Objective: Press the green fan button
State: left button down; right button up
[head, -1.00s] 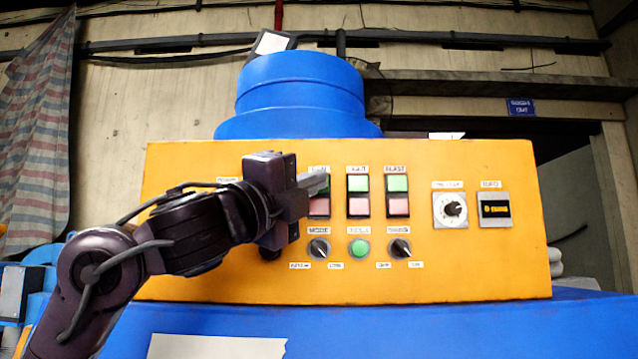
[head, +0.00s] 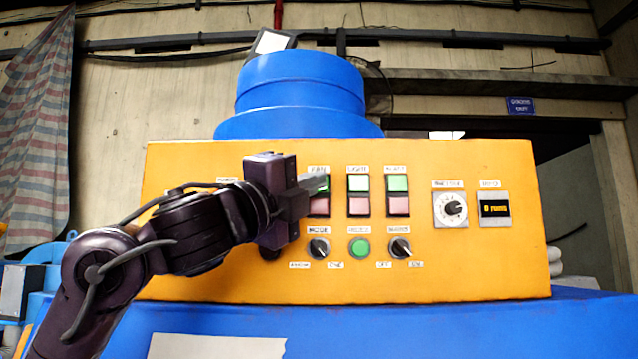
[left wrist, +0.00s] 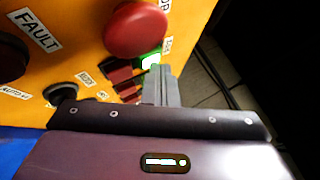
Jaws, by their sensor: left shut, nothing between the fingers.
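The green fan button sits under the FAN label on the orange panel (head: 470,270), above a red button (head: 320,207). In the head view my fingers cover most of it. In the left wrist view a green button (left wrist: 148,60) with a bright white spot shows right at my fingertips. My left gripper (head: 319,185) is shut and empty, and its tips point at the fan button; it also shows in the left wrist view (left wrist: 161,72). I cannot tell whether the tips touch the button. My right gripper is out of view.
Green light (head: 358,183) and blast (head: 397,183) buttons stand close to the right. Below are a mode knob (head: 318,248), a round green button (head: 359,248) and another knob (head: 400,248). A large red mushroom button (left wrist: 135,30) shows near my fingers in the left wrist view.

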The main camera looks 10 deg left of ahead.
pick_arm(q)
jog(key=shift+s+d, duration=0.1)
jog(key=shift+s, duration=0.6)
jog(key=s, duration=0.2)
jog(key=s+d, duration=0.1)
jog(key=s, duration=0.2)
jog(key=shift+b, duration=0.4)
jog(key=shift+w+f, duration=0.1)
dwell(0.5)
